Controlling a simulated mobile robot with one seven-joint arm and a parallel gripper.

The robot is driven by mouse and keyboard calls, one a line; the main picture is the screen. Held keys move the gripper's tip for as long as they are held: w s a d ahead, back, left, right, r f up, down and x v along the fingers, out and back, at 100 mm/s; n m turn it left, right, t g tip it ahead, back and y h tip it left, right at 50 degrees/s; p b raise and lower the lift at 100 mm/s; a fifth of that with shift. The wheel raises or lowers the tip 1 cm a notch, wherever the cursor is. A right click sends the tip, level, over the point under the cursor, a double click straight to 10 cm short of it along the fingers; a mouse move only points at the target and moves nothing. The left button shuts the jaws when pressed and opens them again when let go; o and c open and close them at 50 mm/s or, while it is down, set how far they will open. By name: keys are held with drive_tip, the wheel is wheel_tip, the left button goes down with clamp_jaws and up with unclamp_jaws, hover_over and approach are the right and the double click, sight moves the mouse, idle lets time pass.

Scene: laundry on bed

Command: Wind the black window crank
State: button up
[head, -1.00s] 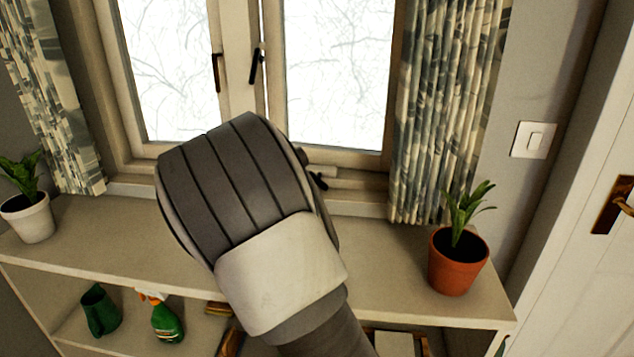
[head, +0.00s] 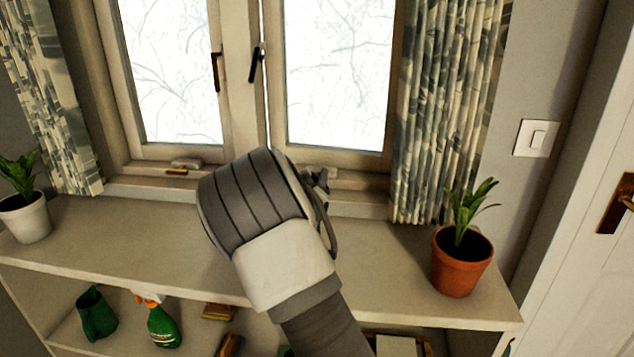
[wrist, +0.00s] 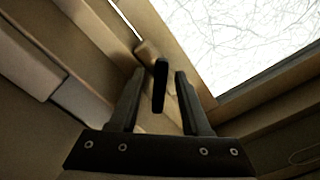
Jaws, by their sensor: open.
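The black window crank (wrist: 160,88) shows in the wrist view as a short dark bar on a tan mount at the window frame. My gripper (wrist: 159,73) is open, with one finger on each side of the crank. Narrow gaps show between the crank and both fingers, so neither visibly grips it. In the head view my wrist covers most of this spot. Small dark parts show just past its right edge, and I cannot tell crank from fingers there.
A second crank with a brass-coloured handle (head: 177,171) sits on the left sill. A terracotta potted plant (head: 461,262) stands right on the shelf top (head: 385,262), a white pot (head: 25,217) left. Curtains (head: 449,110) flank the window. The shelf between the pots is mostly clear.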

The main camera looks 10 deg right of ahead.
clamp_jaws()
drive_tip(key=shift+m, duration=0.3)
drive_tip(key=m+b, duration=0.1)
drive_tip(key=m, duration=0.1)
drive_tip(key=shift+m, duration=0.4)
drive_tip(key=m+b, duration=0.2)
drive_tip(key=shift+d+f+m, duration=0.1)
drive_tip(key=shift+f+m, duration=0.05)
drive_tip(key=shift+m, duration=0.15)
drive_tip(key=m+b, duration=0.3)
drive_tip(key=shift+m, duration=0.3)
drive_tip(key=shift+m+b, duration=0.5)
drive_tip(key=shift+b, duration=0.1)
drive_tip(key=shift+r, duration=0.2)
